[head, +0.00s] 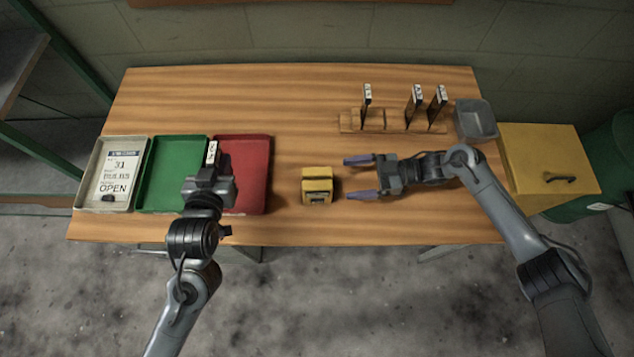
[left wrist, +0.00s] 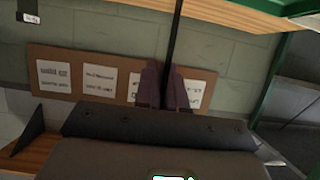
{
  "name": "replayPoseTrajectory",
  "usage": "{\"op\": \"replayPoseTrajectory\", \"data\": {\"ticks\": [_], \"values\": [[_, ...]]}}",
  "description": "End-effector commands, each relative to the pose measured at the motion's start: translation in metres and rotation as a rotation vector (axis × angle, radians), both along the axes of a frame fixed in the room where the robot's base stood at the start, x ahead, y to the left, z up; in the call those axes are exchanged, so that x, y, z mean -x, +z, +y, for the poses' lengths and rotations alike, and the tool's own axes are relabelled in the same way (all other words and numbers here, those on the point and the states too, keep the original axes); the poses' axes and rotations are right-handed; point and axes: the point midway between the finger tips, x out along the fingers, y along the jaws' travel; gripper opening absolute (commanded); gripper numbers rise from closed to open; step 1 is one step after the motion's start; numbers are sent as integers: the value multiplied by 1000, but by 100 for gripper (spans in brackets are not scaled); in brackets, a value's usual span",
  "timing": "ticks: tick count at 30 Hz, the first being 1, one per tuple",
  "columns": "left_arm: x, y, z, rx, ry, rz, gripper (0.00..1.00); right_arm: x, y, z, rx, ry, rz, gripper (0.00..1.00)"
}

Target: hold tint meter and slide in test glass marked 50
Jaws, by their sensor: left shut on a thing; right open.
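The tint meter (head: 318,178) is a small yellow block with a dark slot, on the table right of the red tray. My right gripper (head: 360,177) is open and empty just right of it, fingers pointing at it with a small gap. My left gripper (head: 210,168) is shut on a thin dark test glass with a white label (head: 211,152), above the border of the green and red trays. In the left wrist view the glass (left wrist: 174,40) stands edge-on between the fingertips. Its marking is too small to read. Three more labelled glasses (head: 366,105) stand in a wooden rack (head: 350,121).
The red tray (head: 257,190), green tray (head: 168,185) and a pale tray with an OPEN card (head: 90,172) line the left side. A grey bin (head: 477,120) stands right of the rack. Bare tabletop lies between the trays and the rack.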

Motion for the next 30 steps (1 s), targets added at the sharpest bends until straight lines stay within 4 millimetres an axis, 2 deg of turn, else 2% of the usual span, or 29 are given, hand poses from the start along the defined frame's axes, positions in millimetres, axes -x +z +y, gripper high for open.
{"op": "replayPoseTrajectory", "data": {"ticks": [6,15,29,30], "values": [[0,4,0,0,0,-1,0,2,-5,29,-1,1,-1,87],[0,3,0,0,0,-1,0,3,-9,54,1,0,0,87],[0,3,0,0,0,-1,0,3,-10,60,1,-1,-1,87],[0,3,0,0,0,-1,0,3,-10,60,1,-1,-1,84]]}}
